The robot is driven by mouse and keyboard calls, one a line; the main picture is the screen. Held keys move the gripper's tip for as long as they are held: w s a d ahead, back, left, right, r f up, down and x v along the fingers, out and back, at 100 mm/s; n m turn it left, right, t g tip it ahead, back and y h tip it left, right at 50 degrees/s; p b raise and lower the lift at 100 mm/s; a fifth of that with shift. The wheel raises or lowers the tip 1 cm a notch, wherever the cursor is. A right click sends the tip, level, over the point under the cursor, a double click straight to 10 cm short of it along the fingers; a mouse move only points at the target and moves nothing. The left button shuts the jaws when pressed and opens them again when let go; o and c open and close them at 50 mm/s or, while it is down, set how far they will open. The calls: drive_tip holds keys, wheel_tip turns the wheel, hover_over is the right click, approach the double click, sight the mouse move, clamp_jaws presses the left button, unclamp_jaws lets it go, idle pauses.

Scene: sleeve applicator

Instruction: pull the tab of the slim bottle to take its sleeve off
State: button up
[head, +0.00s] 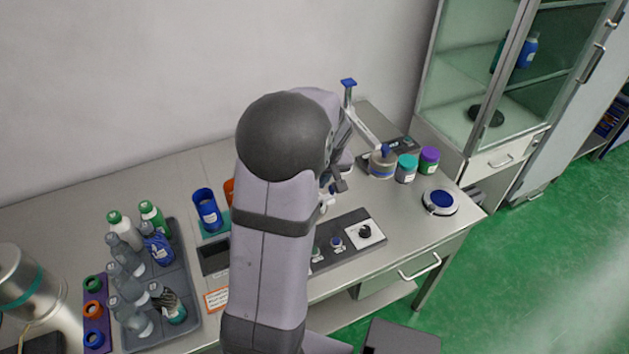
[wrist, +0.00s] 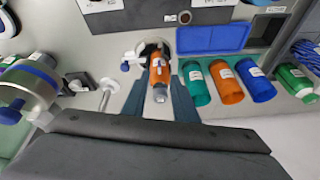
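The slim bottle (wrist: 161,95) shows in the wrist view with an orange sleeve (wrist: 158,70) around it and its grey end toward me. It stands at a pale round holder (wrist: 143,50) by the grey panel. My gripper (wrist: 158,86) is open, with one dark finger on each side of the bottle in the picture. I cannot tell whether the fingers are level with it or above it. A small white piece with a blue end (wrist: 126,67) sticks out left of the bottle; I cannot tell if it is the tab. In the head view my arm hides the bottle and the fingertips.
Teal (wrist: 194,86), orange (wrist: 226,84) and blue (wrist: 255,80) cylinders stand close on the right in the wrist view. A grey tray (head: 190,318) of bottles is at the left in the head view. A control panel (head: 350,240) and jars (head: 406,168) are at the right.

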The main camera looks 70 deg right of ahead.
drive_tip(key=shift+d+n, duration=0.1)
drive_tip(key=shift+n, duration=0.9)
drive_tip(key=p+x, duration=0.2)
drive_tip(key=x, duration=0.5)
drive_tip(key=shift+f, duration=0.15)
drive_tip(key=shift+d, duration=0.1)
clamp_jaws()
